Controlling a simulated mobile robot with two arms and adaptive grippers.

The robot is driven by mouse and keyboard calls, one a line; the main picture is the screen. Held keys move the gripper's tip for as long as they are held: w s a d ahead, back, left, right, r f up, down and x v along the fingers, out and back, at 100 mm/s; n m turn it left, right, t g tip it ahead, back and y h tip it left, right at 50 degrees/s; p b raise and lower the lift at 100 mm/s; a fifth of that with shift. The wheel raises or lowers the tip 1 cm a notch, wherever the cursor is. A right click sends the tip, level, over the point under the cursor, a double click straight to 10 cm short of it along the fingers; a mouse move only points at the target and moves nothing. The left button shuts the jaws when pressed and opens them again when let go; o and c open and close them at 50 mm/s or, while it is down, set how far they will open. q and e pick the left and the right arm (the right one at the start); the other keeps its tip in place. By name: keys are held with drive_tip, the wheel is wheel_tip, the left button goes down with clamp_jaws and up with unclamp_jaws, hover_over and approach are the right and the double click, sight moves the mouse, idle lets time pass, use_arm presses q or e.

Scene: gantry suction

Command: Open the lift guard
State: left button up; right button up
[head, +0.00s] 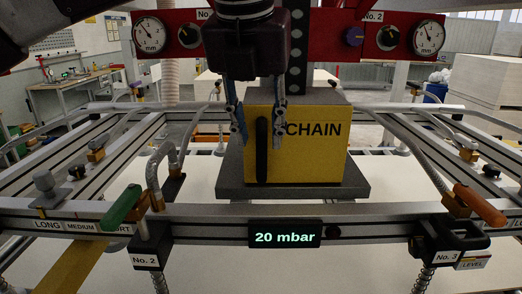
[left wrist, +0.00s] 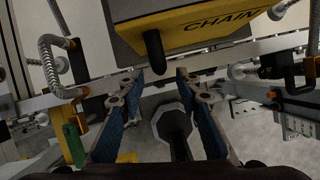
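A yellow box marked CHAIN (head: 322,160) stands on a dark grey plate in the middle of the head view. It is likely the lift guard, though no label says so. A black upright handle (head: 262,150) is on the left part of its front face. My left gripper (head: 258,132) is in front of the box, its two blue-sided fingers apart and empty. In the left wrist view, the handle (left wrist: 154,52) shows just beyond the gap between the open fingertips (left wrist: 158,78), apparently not gripped. My right gripper is in neither view.
A metal rail with a "20 mbar" display (head: 284,234) crosses in front. A green lever (head: 120,208) is at left and an orange lever (head: 480,205) at right. Hoses flank the box. A red panel with two gauges (head: 429,37) is behind.

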sight(260, 144)
use_arm(q)
drive_tip(key=p+x, duration=0.1)
drive_tip(key=x, duration=0.4)
drive_tip(key=shift+w+f, duration=0.2)
drive_tip(key=shift+f, duration=0.25)
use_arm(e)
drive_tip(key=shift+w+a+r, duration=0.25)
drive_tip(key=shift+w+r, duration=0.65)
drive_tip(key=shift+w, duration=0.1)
use_arm(q)
drive_tip(key=shift+c, duration=0.7)
drive_tip(key=shift+d, duration=0.1)
clamp_jaws()
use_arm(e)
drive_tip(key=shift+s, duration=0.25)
